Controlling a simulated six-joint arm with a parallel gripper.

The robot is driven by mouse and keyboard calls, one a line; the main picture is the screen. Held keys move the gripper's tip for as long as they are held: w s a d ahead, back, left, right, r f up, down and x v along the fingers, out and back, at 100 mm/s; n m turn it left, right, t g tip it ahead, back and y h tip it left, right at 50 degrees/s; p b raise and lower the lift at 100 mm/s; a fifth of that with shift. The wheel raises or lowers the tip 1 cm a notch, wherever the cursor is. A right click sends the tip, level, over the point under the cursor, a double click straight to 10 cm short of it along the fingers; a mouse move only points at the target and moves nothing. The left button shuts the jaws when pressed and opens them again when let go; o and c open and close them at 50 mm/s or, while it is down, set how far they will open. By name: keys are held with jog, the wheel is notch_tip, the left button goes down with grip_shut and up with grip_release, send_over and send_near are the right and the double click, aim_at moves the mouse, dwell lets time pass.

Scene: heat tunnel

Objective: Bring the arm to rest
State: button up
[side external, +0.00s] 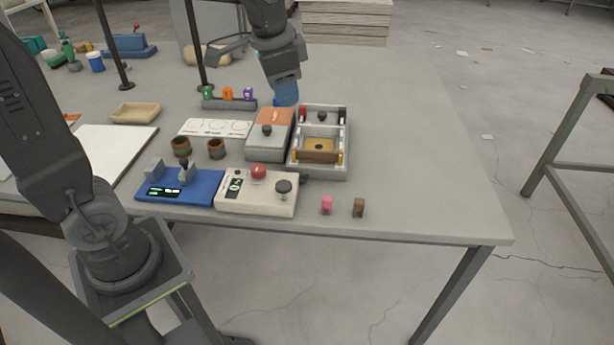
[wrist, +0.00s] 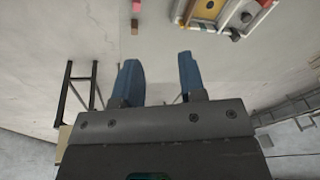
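My gripper (side external: 286,97) hangs above the far side of the table in the side view, behind the box with the orange top (side external: 272,124). In the wrist view its two blue fingers (wrist: 159,60) stand apart with nothing between them. The grey-framed unit with a yellow tray (side external: 319,146) stands just right of that box; it also shows at the top right of the wrist view (wrist: 225,12). From the side I cannot tell exactly how high the fingertips are.
A pink block (side external: 327,205) and a brown block (side external: 358,207) sit near the front edge. A white control box (side external: 256,204), a blue scale-like device (side external: 200,190) and two brown cups (side external: 181,147) stand left of them. A rack with coloured pieces (side external: 229,104) is near my gripper. The table's right side is clear.

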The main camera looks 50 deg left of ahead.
jog(key=s+d+f+n+t, duration=0.1)
jog(key=s+n, duration=0.1)
jog(key=s, duration=0.5)
jog(key=s+d+f+n+t, duration=0.1)
jog(key=s+d+n+t, duration=0.1)
jog(key=s, duration=0.6)
jog(key=shift+h, duration=0.3)
